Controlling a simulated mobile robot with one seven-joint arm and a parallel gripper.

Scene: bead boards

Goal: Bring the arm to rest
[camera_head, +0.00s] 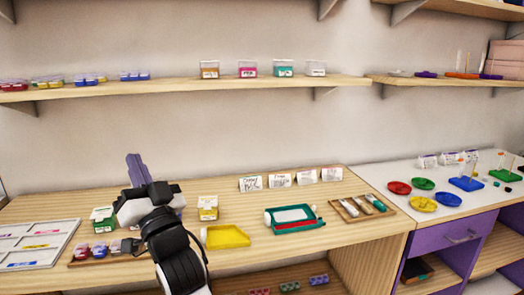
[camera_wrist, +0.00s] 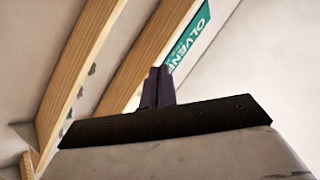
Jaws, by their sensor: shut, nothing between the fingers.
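My arm reaches up from the bottom of the head view, with its wrist above the left part of the wooden table (camera_head: 310,235). My gripper (camera_head: 134,160) points upward, its purple fingers together and empty against the pale wall. In the wrist view the fingers of my gripper (camera_wrist: 158,75) also show close together with nothing between them. The fingers touch nothing that I can see. My arm hides part of the table behind it.
A green and white box (camera_head: 103,219), a yellow-labelled box (camera_head: 208,208) and a yellow tray (camera_head: 226,237) stand near my arm. A green tray (camera_head: 294,226) lies further right. A wall shelf (camera_head: 180,89) runs above. A green sign (camera_wrist: 190,45) shows in the wrist view.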

